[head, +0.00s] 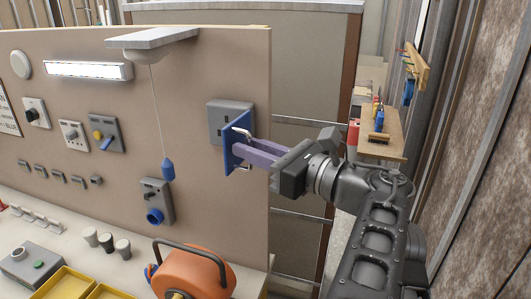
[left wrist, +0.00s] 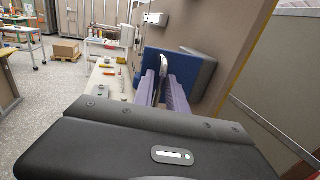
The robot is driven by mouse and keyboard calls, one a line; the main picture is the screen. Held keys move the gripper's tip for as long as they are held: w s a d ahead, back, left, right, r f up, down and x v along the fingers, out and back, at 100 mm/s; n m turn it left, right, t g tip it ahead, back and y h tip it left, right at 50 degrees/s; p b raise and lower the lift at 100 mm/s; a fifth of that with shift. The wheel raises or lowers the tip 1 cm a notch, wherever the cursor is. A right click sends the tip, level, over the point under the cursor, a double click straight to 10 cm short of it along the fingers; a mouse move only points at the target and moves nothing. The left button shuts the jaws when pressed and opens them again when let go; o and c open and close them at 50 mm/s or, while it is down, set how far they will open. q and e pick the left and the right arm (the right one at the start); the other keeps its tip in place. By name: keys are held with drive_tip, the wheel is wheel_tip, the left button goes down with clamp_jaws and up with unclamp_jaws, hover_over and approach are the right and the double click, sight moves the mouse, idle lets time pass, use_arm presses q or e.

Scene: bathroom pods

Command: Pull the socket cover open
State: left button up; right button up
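The socket cover (head: 236,140) is a blue flap with a pale metal handle (head: 241,131). It stands out at an angle from the grey socket (head: 216,112) near the right edge of the beige panel. My left gripper (head: 243,150) has its purple fingers at the handle. In the left wrist view the fingers (left wrist: 165,88) lie close on both sides of the handle (left wrist: 163,68), with the blue cover (left wrist: 203,72) behind them. The gripper looks shut on the handle; the exact contact is partly hidden. My right gripper is not in view.
A blue pull-cord handle (head: 168,170) hangs left of the socket, above a grey unit with a blue knob (head: 155,216). An orange reel (head: 195,273) stands on the counter below. A wooden shelf (head: 381,145) is at the right, beyond my arm.

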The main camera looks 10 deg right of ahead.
use_arm(q)
drive_tip(key=v, duration=0.7)
drive_tip(key=shift+d, duration=0.15)
drive_tip(key=shift+s, duration=0.15)
